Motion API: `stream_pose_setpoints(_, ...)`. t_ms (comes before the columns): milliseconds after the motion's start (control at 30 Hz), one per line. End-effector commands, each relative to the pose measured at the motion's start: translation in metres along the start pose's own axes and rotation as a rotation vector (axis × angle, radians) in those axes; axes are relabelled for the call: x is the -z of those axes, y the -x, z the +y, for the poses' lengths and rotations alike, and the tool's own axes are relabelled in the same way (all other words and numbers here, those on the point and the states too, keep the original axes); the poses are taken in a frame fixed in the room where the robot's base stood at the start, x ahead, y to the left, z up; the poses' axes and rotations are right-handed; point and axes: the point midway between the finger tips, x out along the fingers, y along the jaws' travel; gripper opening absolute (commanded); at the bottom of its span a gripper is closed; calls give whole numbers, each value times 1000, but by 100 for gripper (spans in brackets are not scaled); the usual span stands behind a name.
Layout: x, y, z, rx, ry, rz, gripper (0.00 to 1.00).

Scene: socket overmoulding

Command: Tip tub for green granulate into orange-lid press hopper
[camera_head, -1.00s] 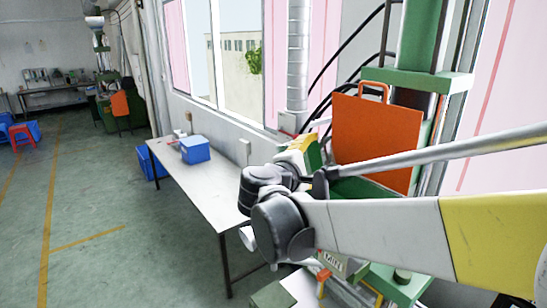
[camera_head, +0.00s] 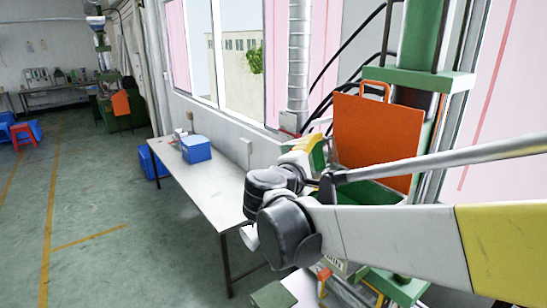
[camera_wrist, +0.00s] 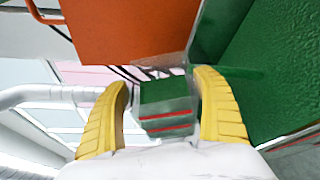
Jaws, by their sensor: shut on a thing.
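My gripper (camera_wrist: 164,82) shows two yellow fingers in the wrist view, shut on the green tub (camera_wrist: 165,108), which has red stripes and a greyish far side. In the head view, part of the tub (camera_head: 319,153) shows beside a yellow finger, near the left edge of the orange lid (camera_head: 375,142). The lid stands upright above the green press hopper (camera_head: 372,192), which my arm partly covers. In the wrist view the lid (camera_wrist: 130,28) is at the top and a broad green wall, apparently the hopper (camera_wrist: 280,70), is at the right. The tub's contents cannot be made out.
The green press column (camera_head: 420,35) rises behind the lid, with black cables and a silver duct (camera_head: 298,60) to its left. A white table (camera_head: 205,185) with a blue box (camera_head: 195,149) stands along the window wall. The floor at left is open.

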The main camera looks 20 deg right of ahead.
Motion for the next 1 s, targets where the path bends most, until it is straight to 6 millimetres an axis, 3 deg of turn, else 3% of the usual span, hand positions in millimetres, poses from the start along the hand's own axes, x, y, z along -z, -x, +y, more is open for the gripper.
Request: stream_pose_setpoints(1000, -6, 2, -1, -12, -26, 0, 39)
